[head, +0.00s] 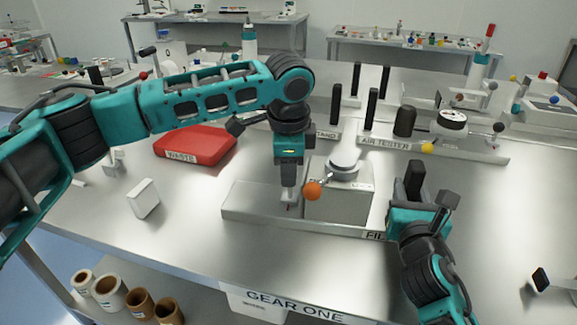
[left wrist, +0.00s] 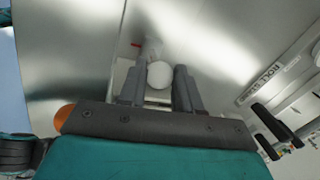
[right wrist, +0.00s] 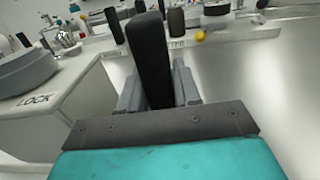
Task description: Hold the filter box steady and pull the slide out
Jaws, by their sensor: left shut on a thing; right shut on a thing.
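The filter box (head: 338,203) is a grey block on a low metal base (head: 250,213). On its top are a round grey dial (head: 344,166) and a LOCK label (right wrist: 34,100). A lever with an orange ball (head: 312,190) slants down in front of it. My left gripper (head: 289,196) points down at the box's left side, shut on a part of the slide mostly hidden by the fingers. A white round knob (left wrist: 160,75) shows between them. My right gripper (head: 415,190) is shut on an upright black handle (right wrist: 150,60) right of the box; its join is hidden.
A red WASTE tray (head: 196,146) lies behind left, and a white block (head: 143,198) stands at left. The AIR TESTER stand (head: 430,146) is behind right. A small black-tipped item (head: 540,281) lies front right. The table between is bare.

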